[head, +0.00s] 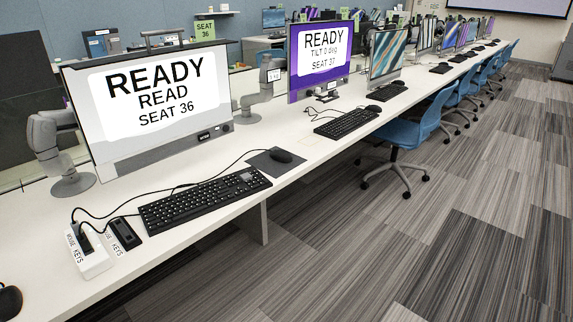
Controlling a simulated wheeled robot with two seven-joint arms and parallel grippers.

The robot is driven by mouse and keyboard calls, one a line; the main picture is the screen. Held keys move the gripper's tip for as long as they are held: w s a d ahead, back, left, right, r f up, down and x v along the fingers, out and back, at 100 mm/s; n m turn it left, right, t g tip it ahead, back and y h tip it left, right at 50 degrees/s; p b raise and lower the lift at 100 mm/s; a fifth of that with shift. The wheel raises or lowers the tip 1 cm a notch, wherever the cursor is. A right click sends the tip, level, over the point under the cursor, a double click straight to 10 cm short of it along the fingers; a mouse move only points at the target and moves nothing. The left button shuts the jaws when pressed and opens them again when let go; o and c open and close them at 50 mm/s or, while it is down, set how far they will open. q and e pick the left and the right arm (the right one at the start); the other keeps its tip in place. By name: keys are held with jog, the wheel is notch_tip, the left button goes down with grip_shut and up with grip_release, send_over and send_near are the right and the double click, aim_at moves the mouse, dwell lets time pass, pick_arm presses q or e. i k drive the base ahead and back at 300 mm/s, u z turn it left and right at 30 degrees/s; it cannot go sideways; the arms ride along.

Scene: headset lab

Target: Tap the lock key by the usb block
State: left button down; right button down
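A white block (93,263) labelled "MOUSE KEYS" sits near the front left of the desk, with dark cables running into its top. It looks like the usb block. Right beside it is a small black unit (125,233) with a similar white label strip. It may hold the lock key, but I cannot make out a key marking. A black keyboard (195,205) lies just to the right, with a small lit patch at its far right corner. Neither of my grippers shows in the head view.
A monitor (150,100) reading "READY READ SEAT 36" stands behind the keyboard. A mouse (281,155) rests on a dark pad (262,166). A dark rounded thing (9,301) is cut off at the lower left. A blue chair (408,125) stands at the desk's front edge.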

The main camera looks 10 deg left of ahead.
aim_at(245, 177)
jog(key=u, duration=0.2)
jog(key=i, duration=0.9)
jog(key=u, duration=0.8)
jog(key=i, duration=0.3)
jog(key=u, duration=0.25)
